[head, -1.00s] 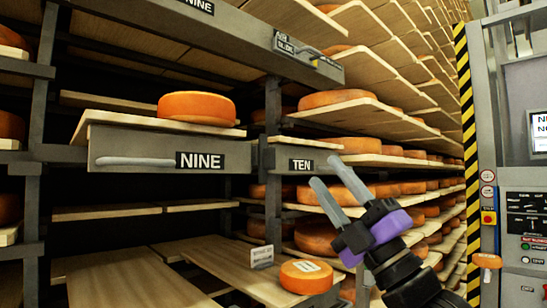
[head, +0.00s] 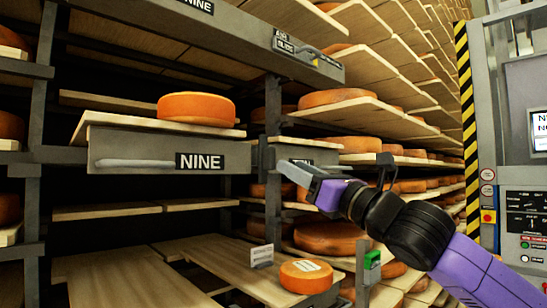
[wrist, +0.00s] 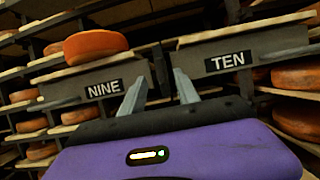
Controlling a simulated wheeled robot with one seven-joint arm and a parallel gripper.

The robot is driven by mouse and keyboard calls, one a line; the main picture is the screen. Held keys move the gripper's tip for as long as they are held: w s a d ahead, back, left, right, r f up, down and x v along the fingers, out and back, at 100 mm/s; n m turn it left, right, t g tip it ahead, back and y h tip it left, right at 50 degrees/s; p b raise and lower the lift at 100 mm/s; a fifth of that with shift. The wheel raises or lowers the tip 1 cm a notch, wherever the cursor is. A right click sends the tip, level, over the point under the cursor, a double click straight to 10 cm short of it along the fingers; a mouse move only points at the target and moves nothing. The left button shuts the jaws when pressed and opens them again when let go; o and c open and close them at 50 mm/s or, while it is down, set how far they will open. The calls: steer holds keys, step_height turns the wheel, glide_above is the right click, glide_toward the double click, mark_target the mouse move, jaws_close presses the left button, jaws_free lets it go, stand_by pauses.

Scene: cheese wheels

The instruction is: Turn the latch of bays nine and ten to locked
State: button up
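The front panel marked NINE (head: 130,150) and the one marked TEN (head: 290,152) flank a dark upright post (head: 273,120). A grey bar handle (head: 135,163) lies level on the NINE panel.
An orange cheese wheel (head: 196,108) rests on the board above NINE. Another (head: 306,276) lies on a low board near a small sign (head: 262,255). A striped yellow-black post (head: 465,110) and a control cabinet (head: 520,215) stand at right.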

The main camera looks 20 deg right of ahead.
mark_target(274, 157)
steer(key=p+x, duration=0.2)
steer(key=x, duration=0.5)
steer(key=shift+w+a+r+p, duration=0.15)
steer(key=shift+w+r+p, duration=0.1)
steer(key=shift+p, duration=0.15)
jaws_close()
